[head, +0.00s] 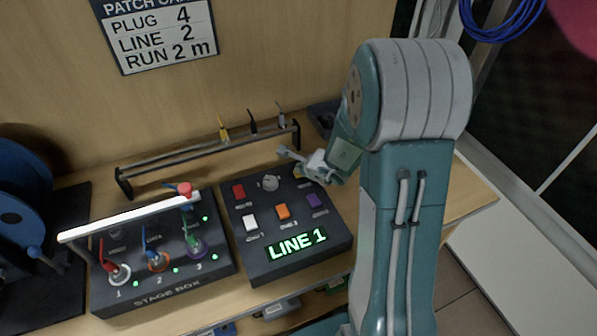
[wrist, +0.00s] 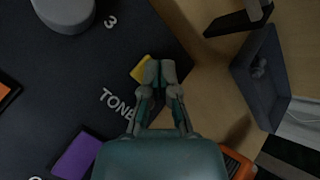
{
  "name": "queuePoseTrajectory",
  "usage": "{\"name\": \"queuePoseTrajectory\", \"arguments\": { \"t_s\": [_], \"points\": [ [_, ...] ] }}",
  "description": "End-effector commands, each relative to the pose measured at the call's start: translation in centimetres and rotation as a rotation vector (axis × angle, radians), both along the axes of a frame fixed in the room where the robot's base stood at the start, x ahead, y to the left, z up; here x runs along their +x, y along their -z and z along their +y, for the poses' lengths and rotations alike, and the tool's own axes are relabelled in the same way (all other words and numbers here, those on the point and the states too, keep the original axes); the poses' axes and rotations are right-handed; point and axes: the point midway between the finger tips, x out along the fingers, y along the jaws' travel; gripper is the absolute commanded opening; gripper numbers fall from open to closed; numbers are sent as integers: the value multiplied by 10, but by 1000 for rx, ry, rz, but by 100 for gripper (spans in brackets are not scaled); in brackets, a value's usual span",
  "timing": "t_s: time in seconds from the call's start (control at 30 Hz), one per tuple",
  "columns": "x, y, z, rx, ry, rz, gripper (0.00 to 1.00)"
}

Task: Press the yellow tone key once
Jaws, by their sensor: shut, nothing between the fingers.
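The yellow tone key (wrist: 139,68) sits near the corner of a dark key panel, beside the printed word TONE. In the wrist view my gripper (wrist: 160,70) is shut and empty, with its fingertips over the right part of the key and hiding it. Whether they touch the key cannot be told. In the head view only a sliver of the yellow key (head: 299,172) shows beside my gripper (head: 312,170) at the panel's back right. The panel (head: 262,215) has a green display (head: 297,243) reading LINE 1.
Red (head: 239,191), white (head: 250,222), orange (head: 283,212) and purple (head: 317,201) keys and a grey knob (head: 270,183) share the panel. A stage box (head: 165,285) with plugged cables stands left. A cable rack (head: 215,147) stands behind. A dark tray (wrist: 262,85) lies right in the wrist view.

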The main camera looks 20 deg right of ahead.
Motion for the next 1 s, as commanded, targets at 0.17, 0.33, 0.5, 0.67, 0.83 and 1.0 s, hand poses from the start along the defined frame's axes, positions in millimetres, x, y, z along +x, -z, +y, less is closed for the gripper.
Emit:
{"name": "queuePoseTrajectory", "arguments": {
  "t_s": [0.17,0.33,0.5,0.67,0.83,1.0],
  "points": [
    [0,2,0,0,0,1,0],
    [0,4,0,0,0,1,0],
    [0,4,0,0,0,1,0],
    [0,4,0,0,0,1,0],
    [0,-3,0,-1,-1,0,0],
    [0,-12,0,-2,0,0,0]
  ]
}}
